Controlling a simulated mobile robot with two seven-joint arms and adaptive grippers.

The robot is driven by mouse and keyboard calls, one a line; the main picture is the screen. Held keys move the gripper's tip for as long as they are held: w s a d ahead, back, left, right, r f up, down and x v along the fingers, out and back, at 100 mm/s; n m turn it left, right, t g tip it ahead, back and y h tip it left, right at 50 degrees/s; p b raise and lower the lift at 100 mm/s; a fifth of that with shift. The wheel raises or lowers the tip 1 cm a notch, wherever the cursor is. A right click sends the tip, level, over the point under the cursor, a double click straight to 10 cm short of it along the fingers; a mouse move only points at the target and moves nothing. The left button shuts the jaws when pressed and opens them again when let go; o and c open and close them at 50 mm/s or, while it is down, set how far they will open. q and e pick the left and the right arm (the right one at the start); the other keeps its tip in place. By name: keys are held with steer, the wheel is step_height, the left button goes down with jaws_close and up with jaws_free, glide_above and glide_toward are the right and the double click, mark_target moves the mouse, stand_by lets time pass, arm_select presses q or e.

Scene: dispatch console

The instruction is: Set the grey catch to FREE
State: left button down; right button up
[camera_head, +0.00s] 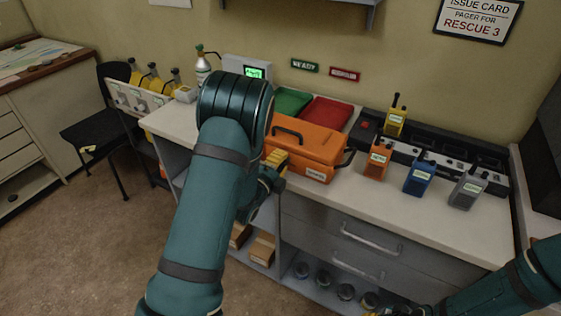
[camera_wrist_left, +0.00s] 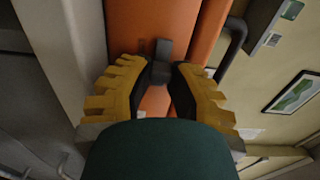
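The orange case (camera_head: 305,150) stands on the counter with its dark handle on top. In the left wrist view the case (camera_wrist_left: 190,18) fills the upper middle. The grey catch (camera_wrist_left: 162,62) shows there as a small dark grey tab on the case, between the fingertips of my left gripper (camera_wrist_left: 160,68). Gaps show beside the catch, and I cannot tell whether either finger touches it. In the head view my left gripper (camera_head: 277,161) is at the left end of the case, and the catch is hidden. My right gripper is mostly cut off at the bottom edge.
Yellow (camera_head: 395,120), orange (camera_head: 376,158), blue (camera_head: 419,177) and grey (camera_head: 468,187) radios stand on the right of the counter. Green (camera_head: 291,103) and red (camera_head: 326,112) trays lie behind the case. Drawers (camera_head: 360,240) are below the counter's front edge.

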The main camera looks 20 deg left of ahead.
stand_by(0.3)
arm_select(q)
steer(key=d+b, duration=0.1)
steer(key=d, duration=0.1)
steer(key=shift+s+d, duration=0.1)
steer(key=shift+d, duration=0.35)
steer(key=c, duration=0.9)
jaws_free()
steer(key=shift+o, duration=0.2)
